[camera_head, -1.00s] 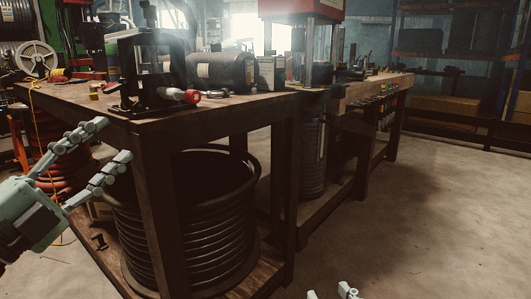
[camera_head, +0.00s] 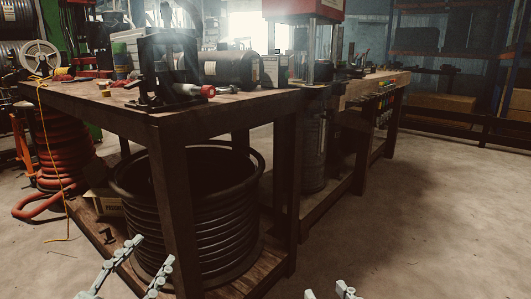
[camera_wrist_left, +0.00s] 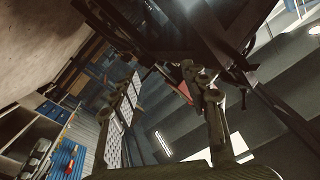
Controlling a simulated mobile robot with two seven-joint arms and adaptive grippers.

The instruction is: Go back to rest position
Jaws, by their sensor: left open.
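My left gripper (camera_head: 154,250) is low at the bottom left in the head view, in front of the workbench's lower shelf. Its two fingers are spread and nothing is between them. In the left wrist view the left gripper (camera_wrist_left: 167,88) also shows with its fingers apart and empty. My right gripper (camera_head: 327,291) shows only its fingertips at the bottom edge, apart, over the floor. The rest of it is out of frame. The hose crimper (camera_head: 165,65) with a red-ended handle stands on the workbench top (camera_head: 140,108).
A coil of black hose (camera_head: 215,220) sits on the lower shelf (camera_head: 110,235). A red hose coil (camera_head: 62,150) stands at the left, with a yellow cord. A red-topped machine (camera_head: 305,40) is further back. The floor (camera_head: 430,220) at the right is clear.

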